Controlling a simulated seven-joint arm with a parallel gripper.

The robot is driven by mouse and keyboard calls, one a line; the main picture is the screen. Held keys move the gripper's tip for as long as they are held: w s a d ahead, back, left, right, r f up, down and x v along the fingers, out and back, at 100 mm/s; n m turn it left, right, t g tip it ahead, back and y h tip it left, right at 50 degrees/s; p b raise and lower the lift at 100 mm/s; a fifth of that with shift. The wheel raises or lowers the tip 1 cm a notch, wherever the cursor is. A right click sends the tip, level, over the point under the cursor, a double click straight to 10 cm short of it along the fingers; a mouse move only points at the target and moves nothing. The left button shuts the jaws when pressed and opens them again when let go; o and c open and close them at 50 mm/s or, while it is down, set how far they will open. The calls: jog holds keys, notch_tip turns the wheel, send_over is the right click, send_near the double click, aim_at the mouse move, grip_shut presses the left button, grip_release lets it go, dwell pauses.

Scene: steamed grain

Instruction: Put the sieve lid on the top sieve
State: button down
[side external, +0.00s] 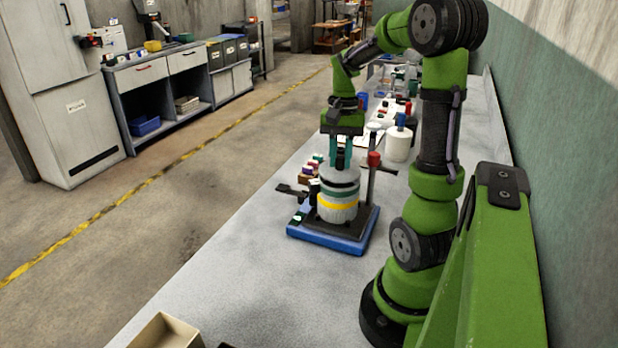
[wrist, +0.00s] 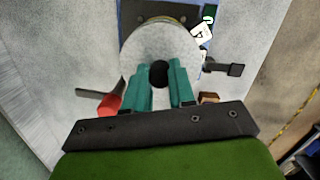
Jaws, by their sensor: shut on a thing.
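The sieve lid (side external: 340,176) is a pale grey disc. In the wrist view the lid (wrist: 143,52) fills the space ahead of the fingers, with a dark round knob (wrist: 159,74) between them. My gripper (side external: 341,160) points down with teal fingers and is shut on the lid's knob; it also shows in the wrist view (wrist: 160,80). The sieve stack (side external: 338,212) stands upright directly below, grey with a dark band near the top and a yellow band lower down. The lid is right over the stack; I cannot tell whether it touches the top sieve.
The stack stands on a blue-edged base (side external: 330,240) with a dark plate. A post with a red clamp (side external: 374,159) rises close on the right. A white container (side external: 398,146) and small items stand behind. A beige tray (side external: 165,333) is at the front; the bench between is clear.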

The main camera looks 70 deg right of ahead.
jog(key=shift+f, duration=0.1)
jog(key=shift+f, duration=0.5)
jog(key=c, duration=0.9)
grip_release()
jog(key=shift+c, duration=0.2)
jog(key=shift+r, duration=0.15)
notch_tip(320, 180, up, 12)
jog(key=d, duration=0.1)
jog(key=w+a+f+n+t, duration=0.1)
jog(key=a+n, duration=0.4)
jog(key=a, duration=0.8)
jog(key=w+a+f+n+t, duration=0.1)
jog(key=a+f+n+t, duration=0.2)
jog(key=a, duration=1)
jog(key=n+t, duration=0.3)
jog(key=shift+a+f+t+y, duration=0.15)
jog(key=shift+a+t+y, duration=0.1)
jog(key=shift+t+y, duration=0.05)
